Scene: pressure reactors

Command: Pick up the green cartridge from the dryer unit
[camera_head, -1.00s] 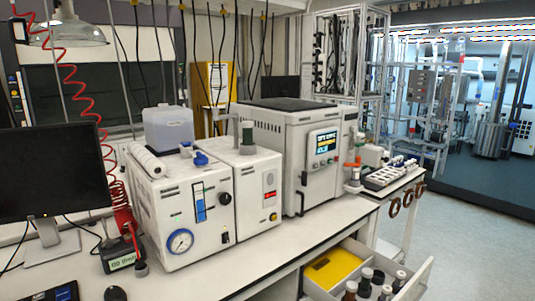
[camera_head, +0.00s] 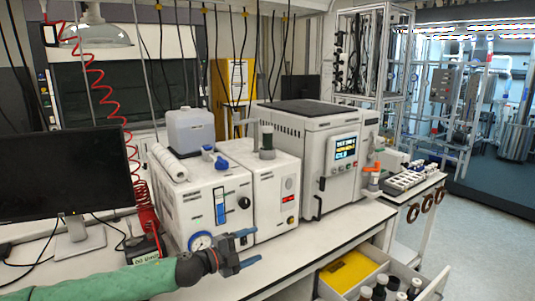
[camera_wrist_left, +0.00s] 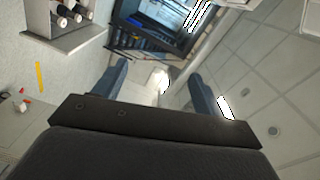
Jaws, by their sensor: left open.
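A dark grey-green cylinder (camera_head: 267,141), seemingly the green cartridge, stands upright on top of a narrow white unit (camera_head: 275,187) with a small red display, seemingly the dryer unit. My left gripper (camera_head: 254,250) reaches in from the lower left, in front of the white units and below the cylinder's level in the picture. Its blue-grey fingers are apart with nothing between them. In the left wrist view the open fingers (camera_wrist_left: 157,82) point away from the bench units, and no cylinder shows there. My right gripper is not in view.
A monitor (camera_head: 62,170) is at the left. An open drawer (camera_head: 432,286) holding bottles juts out at lower right.

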